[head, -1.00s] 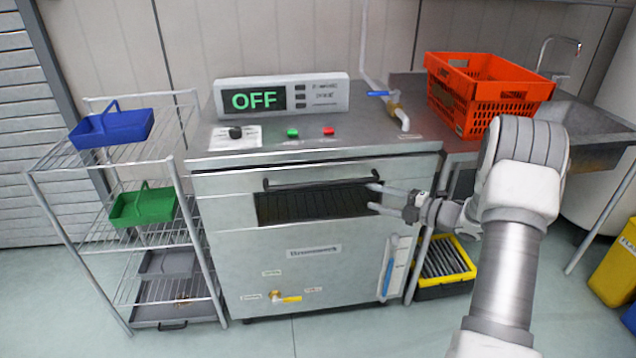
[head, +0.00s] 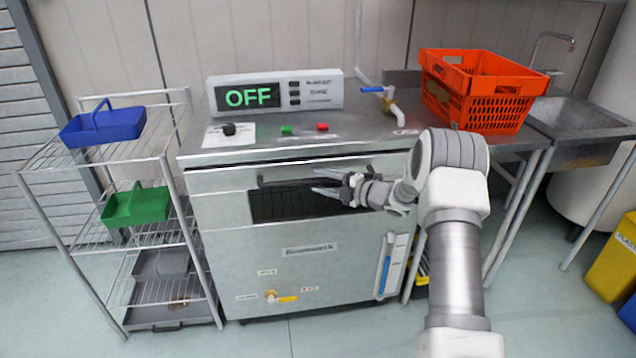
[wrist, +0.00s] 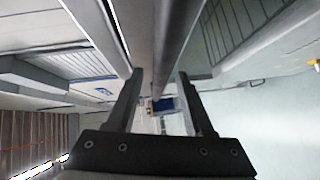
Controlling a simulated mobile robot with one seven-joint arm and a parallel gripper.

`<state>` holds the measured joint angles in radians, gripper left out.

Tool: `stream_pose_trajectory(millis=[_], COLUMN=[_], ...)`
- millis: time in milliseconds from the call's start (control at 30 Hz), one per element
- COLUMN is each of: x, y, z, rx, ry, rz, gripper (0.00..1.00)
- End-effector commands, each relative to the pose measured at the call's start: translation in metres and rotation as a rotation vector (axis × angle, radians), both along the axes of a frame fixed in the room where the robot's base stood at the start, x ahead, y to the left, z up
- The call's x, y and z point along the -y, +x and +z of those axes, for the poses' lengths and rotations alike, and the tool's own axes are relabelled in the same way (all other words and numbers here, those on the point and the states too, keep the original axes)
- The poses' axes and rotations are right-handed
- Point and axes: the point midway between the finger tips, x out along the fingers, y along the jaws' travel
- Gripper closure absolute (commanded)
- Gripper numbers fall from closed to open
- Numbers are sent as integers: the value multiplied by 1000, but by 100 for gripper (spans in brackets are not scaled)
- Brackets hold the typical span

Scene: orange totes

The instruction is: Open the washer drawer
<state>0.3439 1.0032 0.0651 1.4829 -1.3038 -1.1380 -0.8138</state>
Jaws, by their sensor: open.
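The washer (head: 300,220) is a steel cabinet with an "OFF" display on top. Its drawer front has a dark horizontal bar handle (head: 283,182) above a dark slotted opening (head: 283,206). My gripper (head: 321,182) is open at the right end of the handle, its fingers pointing left. In the wrist view the handle bar (wrist: 172,45) runs lengthwise between the two open fingers (wrist: 160,85). I cannot tell whether either finger touches it.
A wire rack with a blue bin (head: 103,126) and a green bin (head: 136,205) stands left. An orange tote (head: 482,90) sits on the counter right, beside a sink (head: 580,125). A yellow container (head: 612,255) is far right. The floor before the washer is clear.

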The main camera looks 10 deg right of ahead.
Motion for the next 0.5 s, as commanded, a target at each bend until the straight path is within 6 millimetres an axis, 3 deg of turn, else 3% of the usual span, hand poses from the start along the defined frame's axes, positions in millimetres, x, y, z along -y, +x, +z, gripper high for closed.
stream_pose_trajectory(millis=[433,500], x=[-9,-9], y=[8,8], z=[-1,-1], rx=[0,0], ry=[0,0], rz=[0,0], gripper=[48,60])
